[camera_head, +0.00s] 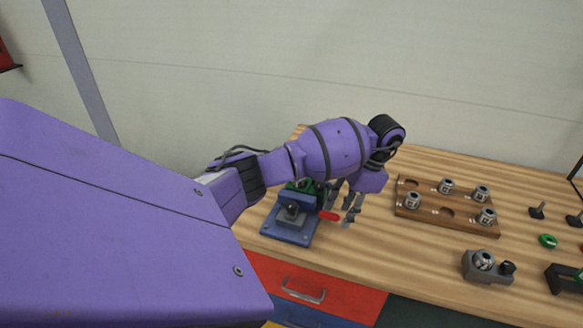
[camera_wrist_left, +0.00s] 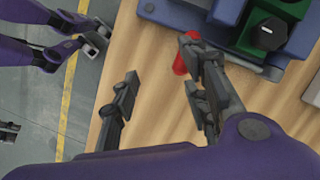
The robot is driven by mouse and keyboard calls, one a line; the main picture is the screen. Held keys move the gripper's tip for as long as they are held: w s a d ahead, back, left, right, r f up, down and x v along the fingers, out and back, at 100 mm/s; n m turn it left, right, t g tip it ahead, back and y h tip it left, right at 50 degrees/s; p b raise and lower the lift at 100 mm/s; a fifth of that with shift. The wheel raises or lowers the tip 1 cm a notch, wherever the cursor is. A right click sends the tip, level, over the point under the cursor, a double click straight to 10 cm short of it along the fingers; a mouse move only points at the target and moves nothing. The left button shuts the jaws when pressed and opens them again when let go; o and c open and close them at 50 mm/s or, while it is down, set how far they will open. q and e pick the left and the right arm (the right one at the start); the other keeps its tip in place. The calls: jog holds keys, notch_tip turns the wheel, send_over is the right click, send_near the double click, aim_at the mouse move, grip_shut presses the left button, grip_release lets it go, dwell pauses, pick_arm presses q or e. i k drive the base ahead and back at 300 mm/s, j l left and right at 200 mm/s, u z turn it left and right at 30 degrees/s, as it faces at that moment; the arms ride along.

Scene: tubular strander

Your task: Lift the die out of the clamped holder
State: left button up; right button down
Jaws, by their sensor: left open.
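A blue clamp fixture (camera_head: 283,236) with a grey block (camera_head: 291,218) stands at the table's front left edge. A small dark round part sits on the block; I cannot tell if it is the die. The fixture's red handle (camera_head: 328,216) points right. My left gripper (camera_head: 350,211) is open and empty, just right of the fixture and near the handle. In the left wrist view its fingers (camera_wrist_left: 160,95) are apart, with the red handle (camera_wrist_left: 180,64) close to one finger. My right gripper (camera_wrist_left: 90,40) shows in that view over the floor; its opening is unclear.
A wooden rack (camera_head: 448,226) with several metal dies stands to the right. A grey block (camera_head: 489,276) with a metal piece and black knob is at the front right. Green and black parts lie farther right. A black knob (camera_wrist_left: 268,34) on green is by the fixture.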

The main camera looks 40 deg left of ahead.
aim_at(301, 183)
jog(key=k+j+u, duration=0.1)
jog(key=u, duration=0.45)
jog(key=i+j+u, duration=0.35)
jog(key=j+u, duration=0.15)
jog(key=i+j, duration=0.05)
jog(key=j, duration=0.05)
